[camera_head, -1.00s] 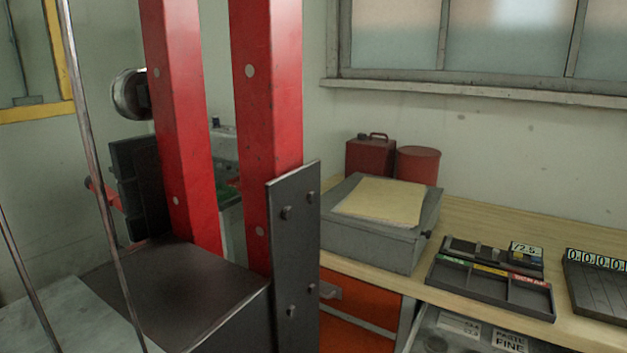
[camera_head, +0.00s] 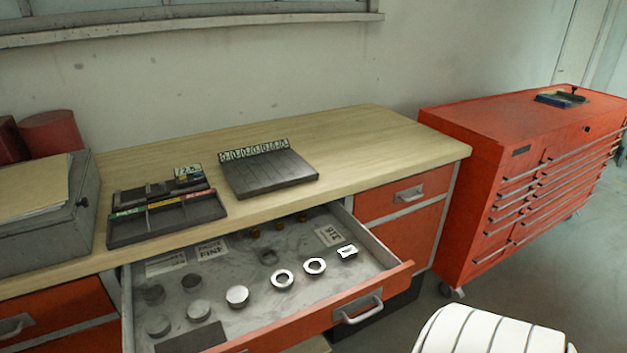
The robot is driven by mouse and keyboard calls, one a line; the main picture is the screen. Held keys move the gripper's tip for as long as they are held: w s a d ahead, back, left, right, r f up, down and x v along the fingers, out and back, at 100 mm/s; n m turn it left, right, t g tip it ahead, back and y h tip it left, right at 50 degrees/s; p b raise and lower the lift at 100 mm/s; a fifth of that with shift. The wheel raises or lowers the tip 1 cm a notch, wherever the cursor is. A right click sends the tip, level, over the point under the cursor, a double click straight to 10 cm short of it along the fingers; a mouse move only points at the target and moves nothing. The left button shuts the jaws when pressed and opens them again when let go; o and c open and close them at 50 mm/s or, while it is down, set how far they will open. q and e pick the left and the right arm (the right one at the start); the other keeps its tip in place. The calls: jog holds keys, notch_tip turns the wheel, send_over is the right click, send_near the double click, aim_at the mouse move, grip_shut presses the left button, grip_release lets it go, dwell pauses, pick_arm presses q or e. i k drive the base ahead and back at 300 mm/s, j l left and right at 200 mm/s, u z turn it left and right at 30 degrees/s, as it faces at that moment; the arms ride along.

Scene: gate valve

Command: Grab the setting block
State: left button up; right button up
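I cannot tell for certain which thing is the setting block. On the wooden bench, a dark sorting tray (camera_head: 160,229) with coloured labels holds dark block-like pieces at its back and a small block marked with a number like 72.5 (camera_head: 188,175). To its right lies a dark slotted rack (camera_head: 270,176) with a row of number tags. A small dark-blue item with an upright knob (camera_head: 562,98) sits on the red tool cabinet at the right. Neither of my grippers is in view.
An open drawer (camera_head: 333,215) under the wooden bench (camera_head: 352,130) holds several round metal discs and rings. A grey box (camera_head: 40,235) with papers stands at the left. The red cabinet (camera_head: 480,135) stands beyond the bench. Floor shows at the lower right.

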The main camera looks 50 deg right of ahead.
aim_at(347, 253)
jog(key=z, duration=1.25)
jog(key=l, duration=0.1)
